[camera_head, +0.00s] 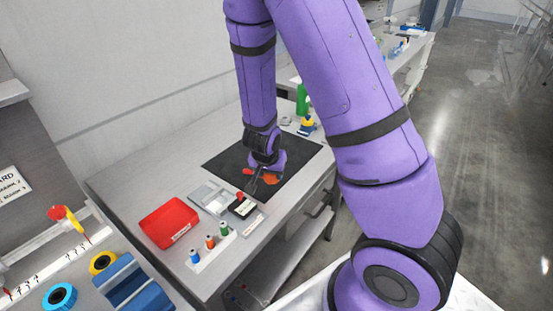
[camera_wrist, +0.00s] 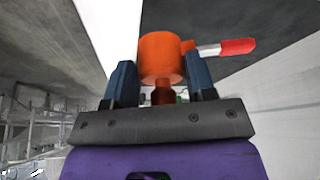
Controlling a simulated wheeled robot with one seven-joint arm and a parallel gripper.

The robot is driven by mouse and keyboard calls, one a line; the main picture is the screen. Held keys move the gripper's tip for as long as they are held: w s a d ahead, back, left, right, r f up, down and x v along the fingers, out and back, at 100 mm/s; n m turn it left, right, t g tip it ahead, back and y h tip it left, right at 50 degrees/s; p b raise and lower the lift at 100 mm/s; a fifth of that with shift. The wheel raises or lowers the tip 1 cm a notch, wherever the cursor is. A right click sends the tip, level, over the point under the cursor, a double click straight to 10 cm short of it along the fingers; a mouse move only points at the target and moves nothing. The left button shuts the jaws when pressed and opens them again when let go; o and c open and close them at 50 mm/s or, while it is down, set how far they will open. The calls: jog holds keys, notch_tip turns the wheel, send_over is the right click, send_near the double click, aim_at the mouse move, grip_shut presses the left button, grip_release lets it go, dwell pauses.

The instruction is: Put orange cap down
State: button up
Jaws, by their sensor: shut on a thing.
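The orange cap (camera_wrist: 160,55) sits between the two blue fingers of my gripper (camera_wrist: 160,68) in the wrist view. My gripper is shut on it. A darker brown-orange piece shows just below the cap, between the fingers. In the head view the orange cap (camera_head: 271,179) shows beside my gripper (camera_head: 258,183), over the black mat (camera_head: 222,161) on the grey bench. I cannot tell whether the cap touches the mat.
A green bottle (camera_head: 302,99) stands behind. The mat's right part is clear.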

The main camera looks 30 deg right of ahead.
jog(key=w+d, duration=0.2)
jog(key=d, duration=0.1)
jog(key=w+d, duration=0.3)
jog(key=w+d+f, duration=0.1)
jog(key=w+d, duration=0.1)
jog(key=d, duration=0.1)
jog(key=shift+w+d+f, duration=0.1)
jog(key=shift+w, duration=0.2)
jog(key=shift+d+f, duration=0.1)
jog(key=shift+f, duration=1.6)
jog(key=o, duration=1)
jog(key=shift+r, duration=0.1)
